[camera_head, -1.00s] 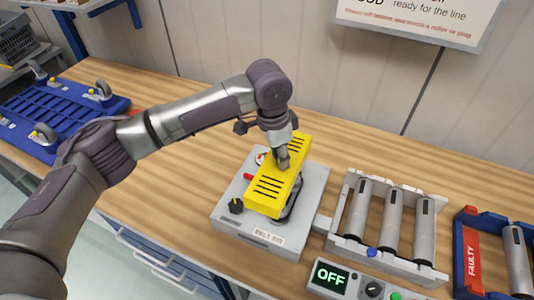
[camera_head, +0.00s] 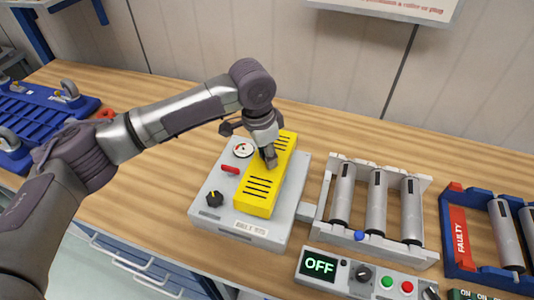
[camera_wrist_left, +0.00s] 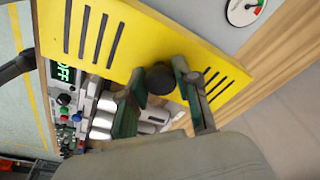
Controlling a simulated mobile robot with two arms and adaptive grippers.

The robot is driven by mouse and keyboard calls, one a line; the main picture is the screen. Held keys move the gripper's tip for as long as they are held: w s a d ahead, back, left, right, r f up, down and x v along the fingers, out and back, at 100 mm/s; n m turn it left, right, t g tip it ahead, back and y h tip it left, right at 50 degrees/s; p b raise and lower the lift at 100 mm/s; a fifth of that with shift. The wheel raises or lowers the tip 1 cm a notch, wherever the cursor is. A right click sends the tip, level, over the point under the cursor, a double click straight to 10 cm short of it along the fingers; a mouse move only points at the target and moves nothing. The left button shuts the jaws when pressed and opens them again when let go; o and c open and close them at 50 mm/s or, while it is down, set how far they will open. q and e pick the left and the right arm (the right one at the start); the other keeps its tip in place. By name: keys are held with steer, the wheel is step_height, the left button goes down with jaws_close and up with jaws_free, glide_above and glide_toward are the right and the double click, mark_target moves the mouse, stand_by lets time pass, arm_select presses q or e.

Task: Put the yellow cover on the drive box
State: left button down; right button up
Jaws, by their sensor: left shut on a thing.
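The yellow cover (camera_head: 259,190) is a long slotted piece at the right side of the grey drive box (camera_head: 211,203). My left gripper (camera_head: 269,160) is shut on the cover near its middle. In the left wrist view the fingers (camera_wrist_left: 165,92) are around a dark round knob (camera_wrist_left: 160,77) on the cover (camera_wrist_left: 110,40). The box's gauge (camera_head: 243,150), red handle (camera_head: 230,170) and black knob (camera_head: 215,198) show to the left of the cover. I cannot tell whether the cover touches the box, as its underside is hidden. My right gripper is not in view.
A roller conveyor (camera_head: 331,218) stands right of the box. In front of it is a control panel (camera_head: 345,282) reading OFF. A blue rack marked FAULTY (camera_head: 459,238) is at the far right, and a blue tray (camera_head: 40,120) at the left.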

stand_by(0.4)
arm_select(q)
steer(key=shift+f, duration=0.1)
steer(key=shift+f, duration=2.05)
steer(key=shift+f, duration=0.2)
steer(key=c, duration=0.7)
jaws_free()
steer(key=shift+c, duration=0.2)
step_height(320, 180, up, 12)
steer(key=a, duration=0.1)
steer(key=shift+s+a, duration=0.3)
steer(key=shift+s, duration=0.15)
